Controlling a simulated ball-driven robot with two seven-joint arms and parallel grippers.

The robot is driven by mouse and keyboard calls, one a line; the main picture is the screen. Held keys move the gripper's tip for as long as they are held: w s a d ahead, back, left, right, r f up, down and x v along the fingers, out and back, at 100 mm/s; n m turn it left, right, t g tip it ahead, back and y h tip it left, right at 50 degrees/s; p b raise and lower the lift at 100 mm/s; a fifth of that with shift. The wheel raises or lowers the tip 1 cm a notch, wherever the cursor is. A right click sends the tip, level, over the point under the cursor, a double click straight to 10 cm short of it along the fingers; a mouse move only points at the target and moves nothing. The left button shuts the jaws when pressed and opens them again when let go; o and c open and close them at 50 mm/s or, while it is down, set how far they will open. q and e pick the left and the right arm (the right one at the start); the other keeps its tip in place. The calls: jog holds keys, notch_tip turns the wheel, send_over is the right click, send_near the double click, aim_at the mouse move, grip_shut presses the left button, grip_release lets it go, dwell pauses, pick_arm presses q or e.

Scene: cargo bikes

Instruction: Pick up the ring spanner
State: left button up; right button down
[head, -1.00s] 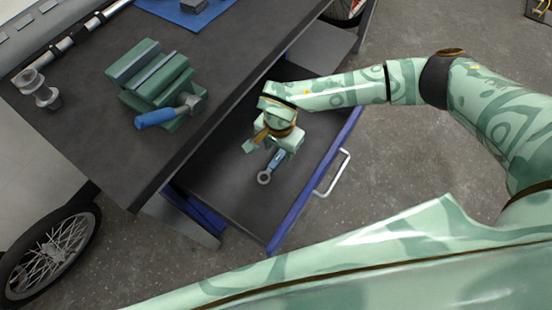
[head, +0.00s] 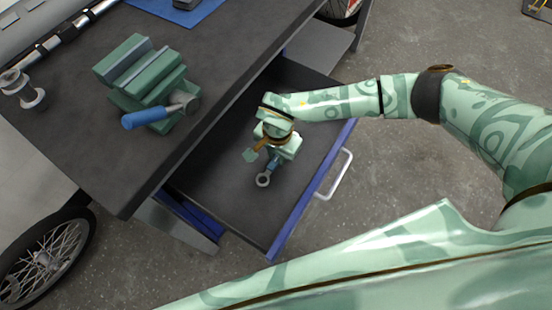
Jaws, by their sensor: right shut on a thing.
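The ring spanner (head: 263,180) shows its grey ring end and a short piece of its shaft below my right gripper, over the open drawer (head: 220,200). My right gripper (head: 268,162) is shut on the ring spanner. The rest of the spanner is hidden by the gripper. I cannot tell whether the spanner touches the drawer floor. My left gripper is not in view.
The workbench top (head: 75,135) lies left of and above the drawer. A green vise (head: 145,80) with a blue handle stands on it. A blue mat (head: 190,12) lies at the back. The drawer's handle (head: 335,173) is at its right. The remaining drawer floor looks clear.

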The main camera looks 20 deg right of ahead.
aim_at(277, 158)
pick_arm(q)
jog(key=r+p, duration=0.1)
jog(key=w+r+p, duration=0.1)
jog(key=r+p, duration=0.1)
jog(key=p, duration=0.1)
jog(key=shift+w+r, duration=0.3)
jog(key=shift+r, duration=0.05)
pick_arm(e)
notch_tip(277, 158, up, 10)
dwell(0.3)
